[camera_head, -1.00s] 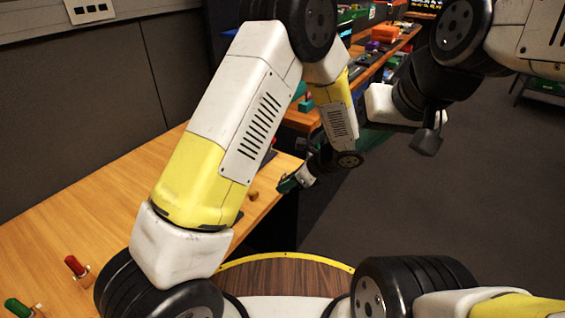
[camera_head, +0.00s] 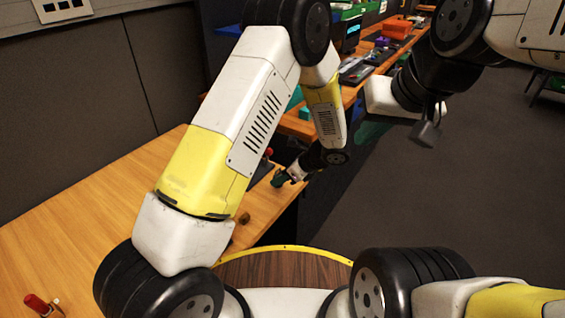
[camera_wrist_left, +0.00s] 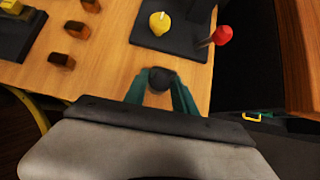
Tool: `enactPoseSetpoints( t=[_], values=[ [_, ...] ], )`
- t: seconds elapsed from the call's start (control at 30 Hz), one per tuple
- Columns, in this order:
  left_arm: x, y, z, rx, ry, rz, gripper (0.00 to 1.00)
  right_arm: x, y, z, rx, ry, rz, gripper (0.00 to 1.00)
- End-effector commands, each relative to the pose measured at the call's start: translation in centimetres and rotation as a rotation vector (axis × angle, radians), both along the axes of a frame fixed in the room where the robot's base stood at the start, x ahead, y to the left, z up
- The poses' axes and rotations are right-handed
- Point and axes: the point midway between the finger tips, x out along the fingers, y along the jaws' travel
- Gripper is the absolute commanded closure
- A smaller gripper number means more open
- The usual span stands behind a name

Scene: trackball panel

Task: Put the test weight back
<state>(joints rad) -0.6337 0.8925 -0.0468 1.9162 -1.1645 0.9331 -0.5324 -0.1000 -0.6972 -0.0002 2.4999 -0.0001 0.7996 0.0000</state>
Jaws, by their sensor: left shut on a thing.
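My left gripper (camera_wrist_left: 158,82) has green fingers shut on a dark, round thing (camera_wrist_left: 160,76), which looks like the test weight. Its lower part is hidden, and I cannot tell whether it touches the wooden bench. In the head view the left gripper (camera_head: 280,178) is over the bench near its edge, and the weight there is too small to make out. A dark pad (camera_wrist_left: 143,32) with a yellow, roundish piece (camera_wrist_left: 160,23) lies just beyond the gripper in the wrist view. My right gripper (camera_head: 427,132) is at the upper right over the floor; its fingers are not clear.
A red knob (camera_wrist_left: 222,35) stands at the pad's right side, close to the gripper. Several brown blocks (camera_wrist_left: 75,29) lie to the left on the bench (camera_wrist_left: 115,70). A red-handled piece (camera_head: 38,303) is at the lower left. Cluttered shelving (camera_head: 350,90) stands beyond.

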Motion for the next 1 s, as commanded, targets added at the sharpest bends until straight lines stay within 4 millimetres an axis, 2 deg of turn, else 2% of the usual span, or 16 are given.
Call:
enactPoseSetpoints(
  t=[0.1,0.47,0.5,0.6,1.0],
  values=[
    [0.1,-0.1,-1.5,0.001,-0.001,-0.004,1.00,-0.1,0.0,0.1,0.000,-0.003,0.000,1.00],
    [0.1,-0.2,-1.9,-0.001,-0.002,-0.005,1.00,0.0,0.0,0.1,0.000,-0.002,0.000,1.00],
    [0.1,-0.2,-2.0,-0.001,-0.002,-0.005,0.66,0.0,0.0,0.1,0.000,-0.002,0.000,1.00],
    [0.1,-0.2,-2.0,-0.002,-0.003,-0.004,0.46,0.0,0.0,0.1,0.000,-0.002,0.000,1.00],
    [0.1,-0.3,-1.4,-0.002,-0.003,-0.005,0.46,0.0,0.0,0.1,0.000,-0.002,0.000,1.00]
  ],
)
